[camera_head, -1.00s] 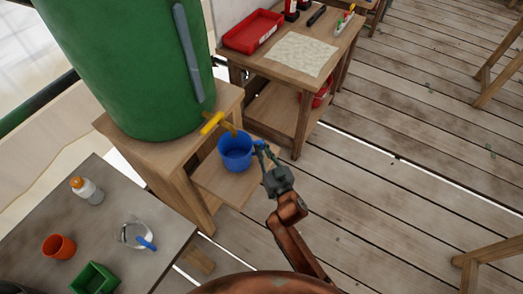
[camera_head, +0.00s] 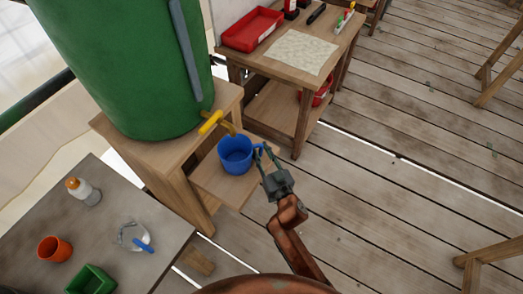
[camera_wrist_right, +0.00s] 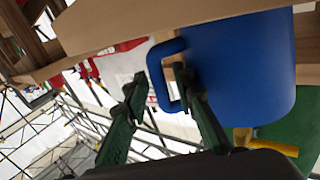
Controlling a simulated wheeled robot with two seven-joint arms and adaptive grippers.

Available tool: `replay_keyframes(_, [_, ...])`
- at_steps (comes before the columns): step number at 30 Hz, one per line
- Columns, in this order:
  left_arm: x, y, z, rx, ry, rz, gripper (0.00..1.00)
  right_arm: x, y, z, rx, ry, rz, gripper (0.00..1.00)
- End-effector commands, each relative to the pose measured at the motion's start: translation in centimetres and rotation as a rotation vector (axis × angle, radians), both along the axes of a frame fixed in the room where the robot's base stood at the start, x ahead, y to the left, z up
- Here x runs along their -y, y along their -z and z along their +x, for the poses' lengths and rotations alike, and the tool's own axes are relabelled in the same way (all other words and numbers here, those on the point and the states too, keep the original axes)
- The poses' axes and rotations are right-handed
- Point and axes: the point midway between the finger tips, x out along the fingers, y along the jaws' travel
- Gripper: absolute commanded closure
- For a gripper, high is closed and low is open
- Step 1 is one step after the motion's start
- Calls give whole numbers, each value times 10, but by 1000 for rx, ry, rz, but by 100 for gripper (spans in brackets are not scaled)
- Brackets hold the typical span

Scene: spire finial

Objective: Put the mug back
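The blue mug (camera_head: 234,157) stands upright on a low wooden shelf (camera_head: 216,188), just below the yellow tap of a green barrel. Its handle points right, toward my right gripper (camera_head: 264,151). In the right wrist view the mug (camera_wrist_right: 240,70) fills the upper right. The right gripper's fingers (camera_wrist_right: 157,88) are apart there, one on each side of the handle's outer bar, with one tip at the handle's opening. I see no clear contact with the handle. My left gripper is not in view.
The green barrel (camera_head: 125,70) with its yellow tap (camera_head: 212,121) stands on a wooden stand beside the shelf. A grey table (camera_head: 90,222) at lower left holds an orange cup, a bottle, a green box and a clear jug. A workbench with a red tray (camera_head: 252,28) stands behind.

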Motion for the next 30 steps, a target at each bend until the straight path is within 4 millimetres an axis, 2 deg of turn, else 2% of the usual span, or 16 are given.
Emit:
replay_keyframes(11, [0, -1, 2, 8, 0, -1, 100, 0, -4, 0, 1, -1, -1, 73])
replay_keyframes(13, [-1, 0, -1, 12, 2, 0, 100, 2, -3, -7, -1, 0, 1, 73])
replay_keyframes(17, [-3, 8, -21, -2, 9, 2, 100, 10, -5, -29, 0, 0, 1, 73])
replay_keyframes(24, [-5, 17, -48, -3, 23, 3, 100, 27, -4, -77, -1, 2, 1, 73])
replay_keyframes(30, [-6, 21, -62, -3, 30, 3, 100, 36, -4, -104, 0, 1, 0, 73])
